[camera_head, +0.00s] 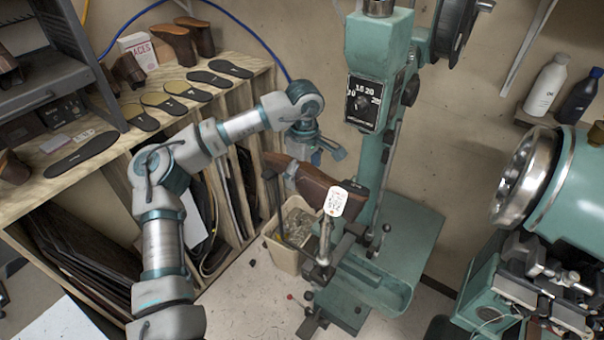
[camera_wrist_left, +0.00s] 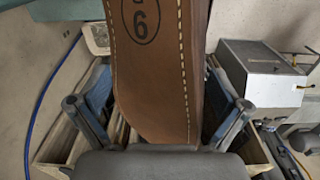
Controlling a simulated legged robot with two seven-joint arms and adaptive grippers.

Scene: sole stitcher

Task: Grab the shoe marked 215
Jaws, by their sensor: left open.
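A brown leather shoe (camera_head: 318,184) sits on the arm of the green stitching machine (camera_head: 378,80), sole up or tilted. A white tag (camera_head: 336,201) with a printed code hangs at its front; its number is too small to read. My left gripper (camera_head: 318,153) is open just above and behind the shoe. In the left wrist view the brown sole (camera_wrist_left: 155,75), with pale stitching and a circled mark including a 6, lies between the spread fingers of my left gripper (camera_wrist_left: 158,108). I cannot tell whether they touch it. My right gripper is not in view.
A wooden shelf (camera_head: 60,160) at left carries several dark soles and brown shoes. A bin (camera_head: 287,262) stands below the shoe. A second green machine (camera_head: 560,210) with a metal wheel is at right. White and dark bottles (camera_head: 546,85) stand behind it.

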